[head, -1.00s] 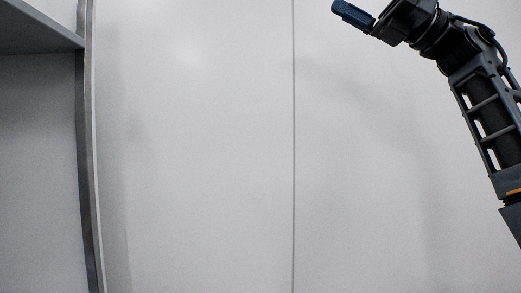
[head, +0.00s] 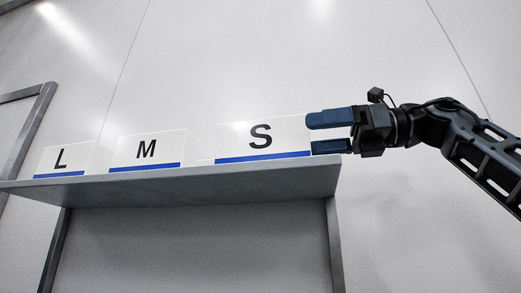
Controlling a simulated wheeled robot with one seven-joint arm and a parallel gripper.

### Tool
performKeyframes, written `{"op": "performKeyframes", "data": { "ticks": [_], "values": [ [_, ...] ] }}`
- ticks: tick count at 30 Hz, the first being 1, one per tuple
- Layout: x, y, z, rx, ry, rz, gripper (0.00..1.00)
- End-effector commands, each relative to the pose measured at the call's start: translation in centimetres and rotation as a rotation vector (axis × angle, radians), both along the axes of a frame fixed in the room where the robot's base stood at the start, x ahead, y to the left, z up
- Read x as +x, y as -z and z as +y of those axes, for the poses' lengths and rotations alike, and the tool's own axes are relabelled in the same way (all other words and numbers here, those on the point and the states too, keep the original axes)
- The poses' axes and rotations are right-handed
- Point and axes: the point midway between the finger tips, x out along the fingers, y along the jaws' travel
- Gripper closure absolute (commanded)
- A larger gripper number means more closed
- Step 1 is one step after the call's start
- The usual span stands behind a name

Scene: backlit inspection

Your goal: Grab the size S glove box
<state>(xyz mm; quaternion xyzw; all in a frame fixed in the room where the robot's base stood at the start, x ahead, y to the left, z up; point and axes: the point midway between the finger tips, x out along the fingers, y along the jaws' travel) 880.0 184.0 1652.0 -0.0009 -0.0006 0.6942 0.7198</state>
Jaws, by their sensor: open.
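The size S glove box (head: 240,143), white with a black S and a blue stripe along its bottom edge, stands on a grey shelf (head: 180,184) near its right end. My gripper (head: 312,133) comes from the right with its two blue fingers open, one above the other. In this view the fingertips overlap the right edge of the S box. I cannot tell whether they touch it or are in front of it. Nothing shows between the fingers except part of the box's right side or the wall behind.
The M box (head: 128,152) stands left of the S box with a small gap. The L box (head: 80,158) stands farther left. A metal frame (head: 40,110) is at the far left. The wall right of the shelf is clear except for my arm.

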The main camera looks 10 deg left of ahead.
Motion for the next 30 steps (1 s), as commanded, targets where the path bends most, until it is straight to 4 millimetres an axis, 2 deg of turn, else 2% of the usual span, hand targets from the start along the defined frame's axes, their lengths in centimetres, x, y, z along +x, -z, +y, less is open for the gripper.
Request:
{"op": "performKeyframes", "data": {
  "ticks": [9, 13, 23, 30],
  "values": [
    [0.4, -1.0, 4.1, 0.001, -0.005, 0.002, 0.01],
    [0.5, -0.8, 5.6, 0.001, -0.005, 0.002, 0.01],
    [0.6, -0.6, 6.2, 0.001, -0.003, 0.003, 0.01],
    [0.5, -0.6, 6.2, 0.001, -0.003, 0.003, 0.23]
  ]
}}
